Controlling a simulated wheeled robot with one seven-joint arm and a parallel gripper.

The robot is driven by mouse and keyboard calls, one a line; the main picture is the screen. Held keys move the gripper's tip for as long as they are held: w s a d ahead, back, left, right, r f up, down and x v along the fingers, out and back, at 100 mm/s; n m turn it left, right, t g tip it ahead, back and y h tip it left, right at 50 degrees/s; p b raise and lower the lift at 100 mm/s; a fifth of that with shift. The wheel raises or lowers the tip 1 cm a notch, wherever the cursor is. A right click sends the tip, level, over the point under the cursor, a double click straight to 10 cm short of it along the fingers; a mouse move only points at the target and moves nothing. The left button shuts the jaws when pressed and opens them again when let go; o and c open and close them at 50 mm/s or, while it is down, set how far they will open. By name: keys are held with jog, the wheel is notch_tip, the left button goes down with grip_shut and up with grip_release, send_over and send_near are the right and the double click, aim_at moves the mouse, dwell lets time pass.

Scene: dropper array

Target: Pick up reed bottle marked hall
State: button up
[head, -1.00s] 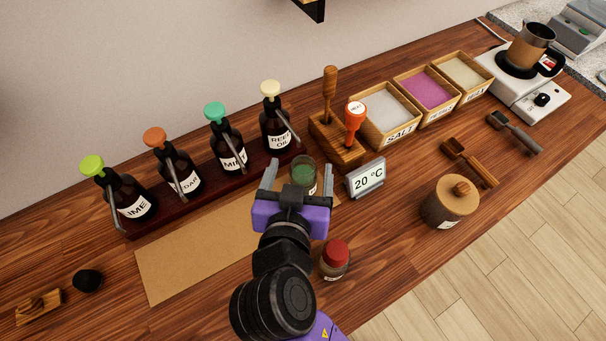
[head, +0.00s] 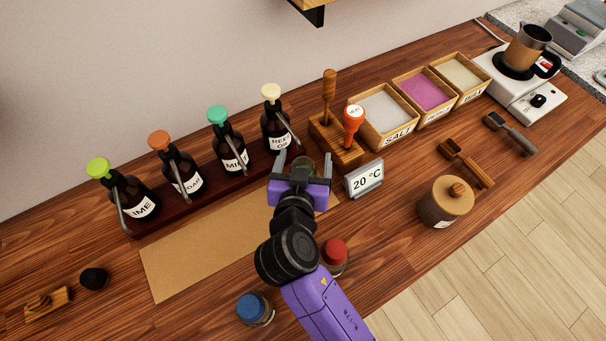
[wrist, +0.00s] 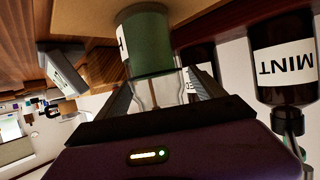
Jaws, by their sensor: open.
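The small glass bottle with green contents (wrist: 148,45) shows in the wrist view, picture inverted, with a white label at its left edge bearing part of a letter like H. The rest of the label is turned away. Its clear part lies between the two fingers of my gripper (wrist: 160,90), which are open and not visibly pressed on it. In the head view my gripper (head: 304,162) reaches to the bottle, in front of the pump bottle rack, and largely hides it. A brown pump bottle labelled REED OIL (head: 275,128) stands in the rack behind.
Mint (head: 229,150), orange-topped (head: 180,172) and lime (head: 132,198) pump bottles fill the rack leftward. A 20 °C display (head: 364,179) stands close right of my gripper. Red-lidded (head: 333,256) and blue-lidded (head: 254,308) jars stand nearer. The tan mat (head: 195,251) is bare at left.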

jog(key=c, duration=1.6)
grip_shut()
jog(key=shift+r, duration=0.2)
